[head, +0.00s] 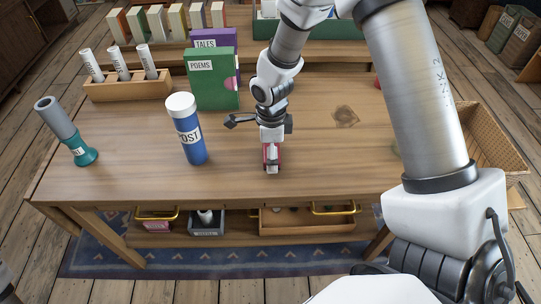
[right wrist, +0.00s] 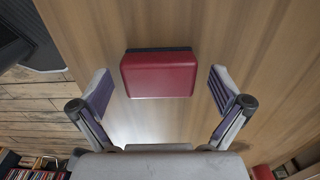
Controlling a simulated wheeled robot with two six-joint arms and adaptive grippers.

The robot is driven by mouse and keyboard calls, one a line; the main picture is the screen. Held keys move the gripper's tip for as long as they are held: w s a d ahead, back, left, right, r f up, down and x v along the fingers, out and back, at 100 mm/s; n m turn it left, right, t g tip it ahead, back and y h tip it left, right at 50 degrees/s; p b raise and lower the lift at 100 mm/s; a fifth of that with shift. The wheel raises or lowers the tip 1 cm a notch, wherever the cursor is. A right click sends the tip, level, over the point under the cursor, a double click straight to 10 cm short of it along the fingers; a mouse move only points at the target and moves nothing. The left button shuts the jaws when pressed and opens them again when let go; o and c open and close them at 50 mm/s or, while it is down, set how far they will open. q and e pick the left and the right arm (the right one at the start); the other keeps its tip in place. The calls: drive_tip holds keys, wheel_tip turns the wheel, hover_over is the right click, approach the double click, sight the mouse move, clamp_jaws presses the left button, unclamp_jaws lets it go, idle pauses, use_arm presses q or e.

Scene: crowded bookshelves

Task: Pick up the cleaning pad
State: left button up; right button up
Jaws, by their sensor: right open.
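The cleaning pad looks like a red block with a dark base. It lies on the wooden table (head: 330,150), and part of it (head: 272,156) shows below my right gripper (head: 262,128) in the head view. In the right wrist view the pad (right wrist: 159,75) lies upper centre, between and slightly beyond the two fingers of my right gripper (right wrist: 161,92). The fingers are spread wide, with a clear gap on each side of the pad, and do not touch it. My left gripper is not in view.
A blue bottle (head: 190,135) with a white cap stands left of the pad. Behind it are a green POEMS book (head: 212,82) and a wooden holder (head: 128,90) with white rolls. A teal-based tube (head: 80,150) stands far left.

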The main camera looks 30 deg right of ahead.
drive_tip(key=shift+f, duration=0.25)
drive_tip(key=shift+s+r, duration=0.1)
drive_tip(key=shift+r, duration=0.05)
drive_tip(key=shift+c, duration=0.7)
drive_tip(key=c, duration=1.1)
drive_tip(key=shift+o, duration=0.2)
drive_tip(key=shift+r, duration=0.4)
drive_tip(key=r, duration=0.1)
drive_tip(key=r+p, duration=0.1)
drive_tip(key=r, duration=0.1)
drive_tip(key=shift+w, duration=0.3)
drive_tip(key=w+a, duration=0.1)
drive_tip(key=w, duration=0.4)
drive_tip(key=w+a, duration=0.1)
drive_tip(key=w, duration=0.4)
drive_tip(key=w+a+r+p, duration=0.1)
drive_tip(key=w, duration=0.4)
drive_tip(key=shift+a+r, duration=0.1)
drive_tip(key=shift+a, duration=0.25)
